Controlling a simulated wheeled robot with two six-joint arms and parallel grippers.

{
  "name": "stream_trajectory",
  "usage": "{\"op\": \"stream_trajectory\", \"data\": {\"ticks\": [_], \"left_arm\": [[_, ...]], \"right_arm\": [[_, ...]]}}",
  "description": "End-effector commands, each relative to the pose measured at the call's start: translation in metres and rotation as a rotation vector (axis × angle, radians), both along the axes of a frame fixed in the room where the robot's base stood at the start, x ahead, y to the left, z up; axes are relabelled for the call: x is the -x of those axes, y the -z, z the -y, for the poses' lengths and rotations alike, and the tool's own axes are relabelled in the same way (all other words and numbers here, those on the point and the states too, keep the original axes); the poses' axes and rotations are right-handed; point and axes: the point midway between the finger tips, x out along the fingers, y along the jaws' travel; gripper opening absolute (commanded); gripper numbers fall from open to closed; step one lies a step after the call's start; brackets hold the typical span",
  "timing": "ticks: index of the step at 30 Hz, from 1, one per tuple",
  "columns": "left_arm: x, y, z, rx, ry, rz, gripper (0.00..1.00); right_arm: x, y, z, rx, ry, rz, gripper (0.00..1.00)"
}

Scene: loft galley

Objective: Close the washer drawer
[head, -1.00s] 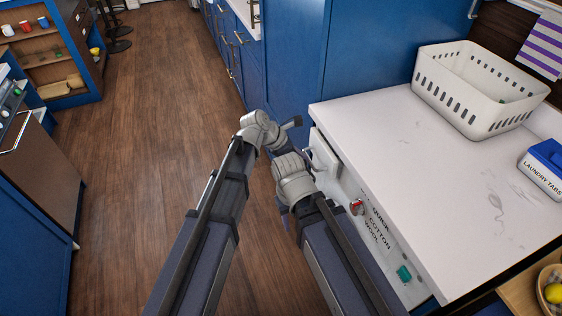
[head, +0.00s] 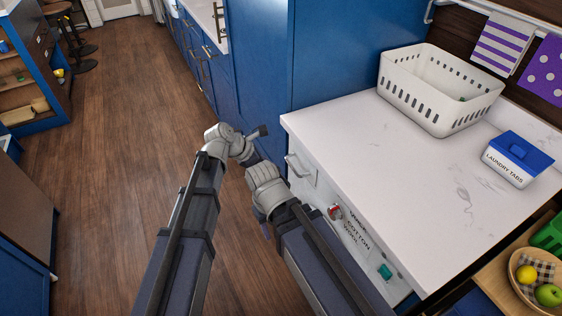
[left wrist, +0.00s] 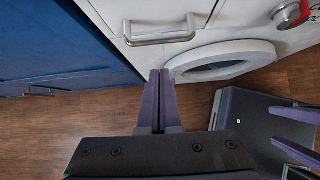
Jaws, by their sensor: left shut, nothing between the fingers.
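The washer (head: 342,228) is white and stands under the pale counter. Its drawer (head: 309,172), with a silver bar handle (head: 294,166), is at the upper left of its front. In the left wrist view, the drawer front (left wrist: 113,14) and handle (left wrist: 160,38) are at the top, and the drawer looks nearly flush; any small gap is hard to judge. My left gripper (left wrist: 160,72) is shut and empty, its purple fingertips just below the handle and beside the round door (left wrist: 222,62). My right gripper (left wrist: 274,125) has its fingers apart at the right edge, with nothing between them.
A white basket (head: 425,105) and a laundry tabs box (head: 518,160) stand on the counter (head: 400,160). A tall blue cabinet (head: 345,50) adjoins the washer on the far side. A red-marked dial (head: 335,212) is on the washer front.

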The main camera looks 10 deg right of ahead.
Motion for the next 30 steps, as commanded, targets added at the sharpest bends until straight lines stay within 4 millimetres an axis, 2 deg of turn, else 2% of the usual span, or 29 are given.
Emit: {"op": "stream_trajectory", "data": {"ticks": [1,3,12,18,30], "left_arm": [[0.003,-0.019,-0.007,0.0,-0.001,0.0,0.0],[0.005,-0.03,-0.015,0.0,-0.002,0.001,0.0],[0.013,-0.062,-0.043,-0.001,-0.001,0.0,0.0],[0.015,-0.069,-0.051,-0.001,0.0,0.001,0.0],[0.016,-0.069,-0.052,-0.003,0.004,0.002,0.0]], "right_arm": [[0.0,-0.019,0.0,0.0,0.0,0.0,0.5],[0.0,-0.03,0.0,0.0,0.0,0.0,0.5],[0.0,-0.062,0.0,0.0,0.001,0.0,0.5],[0.0,-0.069,0.0,0.0,0.001,0.0,0.5],[0.0,-0.069,0.0,0.0,0.001,0.0,0.5]]}}
